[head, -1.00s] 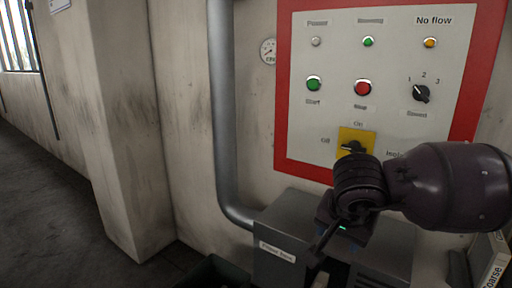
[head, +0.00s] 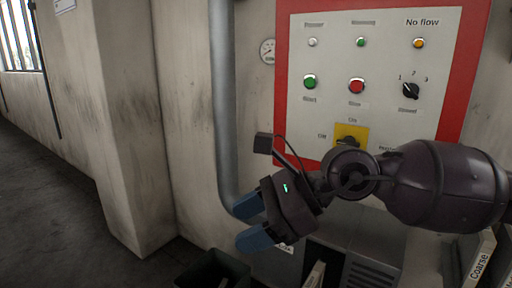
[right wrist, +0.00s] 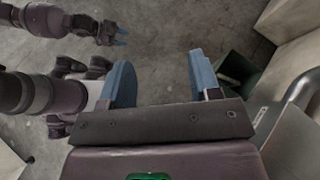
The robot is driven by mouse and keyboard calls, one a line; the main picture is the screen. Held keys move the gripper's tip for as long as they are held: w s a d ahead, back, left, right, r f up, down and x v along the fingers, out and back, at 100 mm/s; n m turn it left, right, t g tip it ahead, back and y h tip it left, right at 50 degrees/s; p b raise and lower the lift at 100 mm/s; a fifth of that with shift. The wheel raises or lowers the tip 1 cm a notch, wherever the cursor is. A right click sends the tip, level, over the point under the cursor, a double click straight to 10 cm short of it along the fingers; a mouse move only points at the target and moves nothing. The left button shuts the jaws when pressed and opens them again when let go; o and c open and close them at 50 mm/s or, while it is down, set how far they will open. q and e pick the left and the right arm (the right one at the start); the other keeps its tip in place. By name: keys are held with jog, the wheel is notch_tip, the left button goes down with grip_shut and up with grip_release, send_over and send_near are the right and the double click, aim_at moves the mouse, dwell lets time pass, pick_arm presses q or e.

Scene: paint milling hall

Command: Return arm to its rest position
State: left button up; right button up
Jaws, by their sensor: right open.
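My right arm comes in from the right in the head view. Its gripper (head: 243,222) points left and a little down, with its two blue fingers apart and nothing between them. It is in front of the lower end of the grey pipe and below the control panel (head: 320,62). The right wrist view also shows this gripper (right wrist: 158,72) open and empty above the floor. My left gripper (right wrist: 119,36) shows small at the top left of that view, with blue fingers; its opening is too small to judge.
The panel has a red frame, lamps, buttons and a yellow switch plate (head: 349,132), partly behind my arm. A grey pipe (head: 223,100) runs down the wall. A dark bin (head: 215,268) stands below the gripper. The floor at the left (head: 50,190) is clear.

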notch_tip(320, 180, up, 4)
jog(key=a+m+y, duration=0.3)
jog(key=m+y, duration=0.2)
jog(key=m, duration=0.1)
jog(key=w+d+m+t+y, duration=0.45)
jog(key=m+t, duration=0.35)
jog(key=m, duration=0.6)
jog(key=w+d+f+m+t+h, duration=0.45)
jog(key=m+t, duration=0.25)
jog(key=m, duration=0.6)
jog(key=s+d+f+m+t+h, duration=0.1)
jog(key=d+f+m+h, duration=0.5)
jog(key=f, duration=0.4)
jog(key=s+d+f+m+t+h, duration=0.1)
jog(key=s+d+f+m+h, duration=0.1)
jog(key=d+f+m+h, duration=0.55)
jog(key=s+d+f+m+g+h, duration=0.1)
jog(key=s+d+f+m, duration=0.3)
jog(key=s+f, duration=0.8)
jog(key=s+d+f+m+g+h+p, duration=0.1)
jog(key=s+d+f+m+g, duration=0.3)
jog(key=s+f, duration=0.7)
jog(key=shift+s+d+f+m+g+h, duration=0.3)
jog(key=shift+s+d+f+m+h, duration=0.15)
jog(key=shift+h, duration=0.2)
jog(key=shift+c, duration=0.3)
